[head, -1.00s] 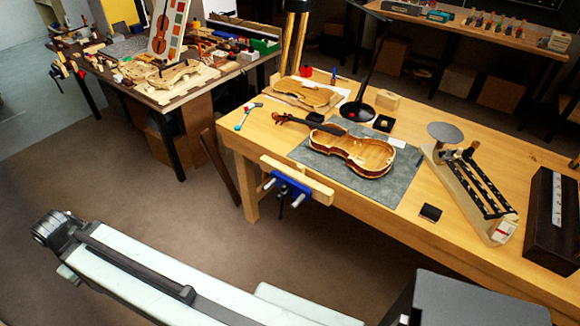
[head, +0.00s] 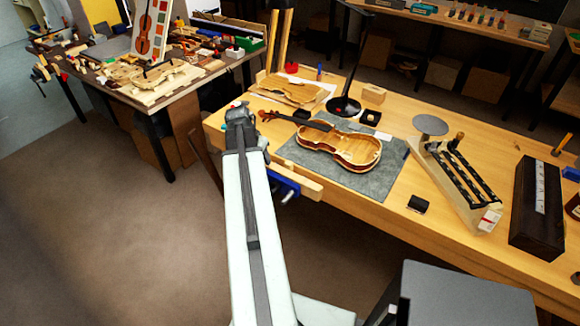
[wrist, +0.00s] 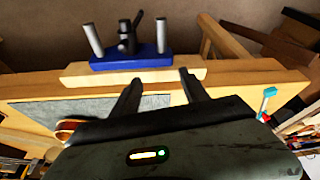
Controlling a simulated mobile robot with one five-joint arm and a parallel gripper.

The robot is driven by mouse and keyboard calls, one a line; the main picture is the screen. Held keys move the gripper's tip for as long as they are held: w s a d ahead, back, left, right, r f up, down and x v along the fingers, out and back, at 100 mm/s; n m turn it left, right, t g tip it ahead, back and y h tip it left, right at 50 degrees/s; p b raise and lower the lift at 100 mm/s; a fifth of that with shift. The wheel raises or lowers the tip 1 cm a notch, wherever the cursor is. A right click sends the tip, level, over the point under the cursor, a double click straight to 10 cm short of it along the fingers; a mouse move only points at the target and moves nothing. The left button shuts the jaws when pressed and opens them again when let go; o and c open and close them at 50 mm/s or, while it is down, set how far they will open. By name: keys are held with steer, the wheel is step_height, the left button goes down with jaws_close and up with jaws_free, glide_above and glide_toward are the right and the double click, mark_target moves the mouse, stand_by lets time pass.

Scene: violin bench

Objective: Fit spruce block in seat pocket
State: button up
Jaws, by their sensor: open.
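An open violin body (head: 345,148) lies on a grey mat (head: 380,178) on the bench, its inside facing up. A seat pocket cannot be made out in it at this size. A small item sits in a black tray (head: 370,117) behind the violin, and a pale wood block (head: 374,94) stands farther back. I cannot tell which is the spruce block. My gripper (head: 240,113) is near the bench's front left edge, left of the violin. In the wrist view its fingers (wrist: 161,76) are apart and empty, with the violin's edge (wrist: 68,127) partly hidden at lower left.
A blue vise (head: 285,182) with wooden jaws sticks out from the bench front, near my arm. A black lamp stand (head: 343,106) rises behind the violin. A slatted rack (head: 455,185) and dark box (head: 538,205) stand at right. A violin plate (head: 290,90) lies behind.

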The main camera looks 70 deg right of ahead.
steer(key=m, duration=0.2)
glide_toward(289, 163)
steer(key=shift+w+a+f+g, duration=0.2)
steer(key=shift+f+g, duration=0.1)
steer(key=shift+f, duration=0.2)
steer(key=b+x, duration=0.2)
steer(key=shift+f, duration=0.25)
steer(key=b+x, duration=0.2)
steer(key=x, duration=0.1)
steer(key=b+x, duration=0.2)
steer(key=b, duration=0.1)
steer(key=shift+d+f, duration=0.2)
steer(key=shift+d, duration=0.3)
steer(key=shift+r, duration=0.25)
jaws_close()
